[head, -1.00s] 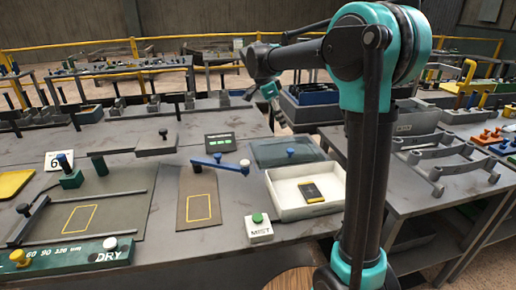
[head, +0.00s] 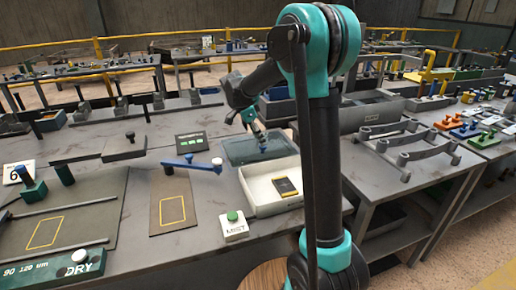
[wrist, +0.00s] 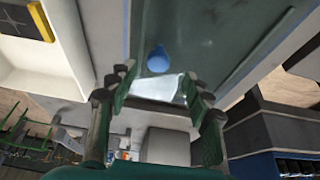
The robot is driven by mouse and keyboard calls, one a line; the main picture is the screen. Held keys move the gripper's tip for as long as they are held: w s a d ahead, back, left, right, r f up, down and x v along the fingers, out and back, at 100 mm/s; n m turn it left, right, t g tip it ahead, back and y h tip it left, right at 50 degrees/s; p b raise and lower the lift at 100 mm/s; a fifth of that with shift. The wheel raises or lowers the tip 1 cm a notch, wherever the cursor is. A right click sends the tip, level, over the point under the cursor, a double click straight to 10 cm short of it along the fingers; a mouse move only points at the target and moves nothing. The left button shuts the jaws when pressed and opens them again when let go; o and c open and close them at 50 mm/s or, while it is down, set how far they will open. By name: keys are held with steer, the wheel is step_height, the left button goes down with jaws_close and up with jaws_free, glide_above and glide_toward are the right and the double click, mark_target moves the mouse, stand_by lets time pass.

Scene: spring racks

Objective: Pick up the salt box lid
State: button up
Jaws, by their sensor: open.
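The salt box lid looks like the translucent grey-green panel (head: 240,150) with a blue knob (head: 263,150), lying behind the open white box (head: 262,203). In the wrist view the lid (wrist: 208,35) fills the upper middle, and its blue knob (wrist: 158,60) stands just beyond my fingertips. My gripper (wrist: 160,88) is open, with its two fingers spread to either side and nothing between them. In the head view my gripper (head: 254,128) hangs just above and behind the knob, apart from it.
The white box holds a black plate with a yellow frame (head: 286,187). A MIST button block (head: 234,226) stands in front. A blue lever (head: 190,165) lies to the left. Grey racks (head: 405,150) stand on the right bench. In the wrist view a dark bin (wrist: 280,120) is at right.

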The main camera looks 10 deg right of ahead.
steer(key=x, duration=0.5)
steer(key=shift+s+a+f, duration=0.1)
steer(key=shift+s+f, duration=0.05)
steer(key=shift+s, duration=0.05)
jaws_close()
